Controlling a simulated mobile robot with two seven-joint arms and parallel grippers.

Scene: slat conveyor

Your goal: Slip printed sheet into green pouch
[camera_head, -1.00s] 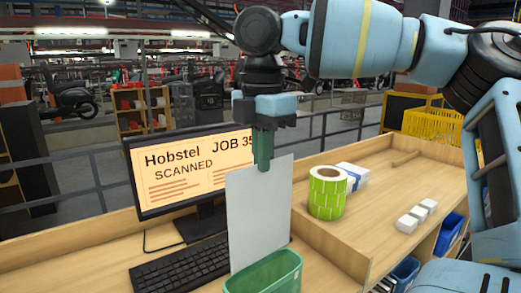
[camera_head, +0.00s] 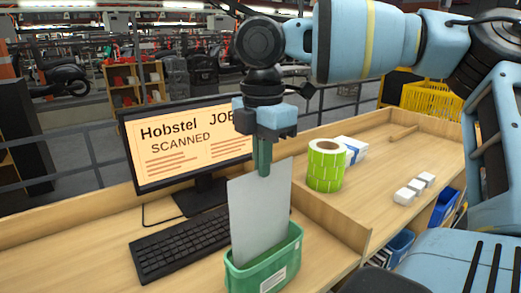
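The printed sheet (camera_head: 259,212) is a pale grey-white upright page in the head view. My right gripper (camera_head: 262,170) is shut on its top edge from above and holds it almost vertical, slightly tilted. The green pouch (camera_head: 243,279) is an open-topped container with a white label, at the bottom centre on the desk. The sheet's lower edge is hidden behind the pouch's front wall, so it appears to be inside the opening. How deep it sits cannot be told. My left gripper is not in view.
A monitor (camera_head: 170,150) and black keyboard (camera_head: 180,245) stand on the desk left of the sheet. A wooden divider (camera_head: 335,222) is to the right. Beyond it are a green label roll (camera_head: 325,168), a white-and-blue box (camera_head: 353,150) and small white blocks (camera_head: 413,189).

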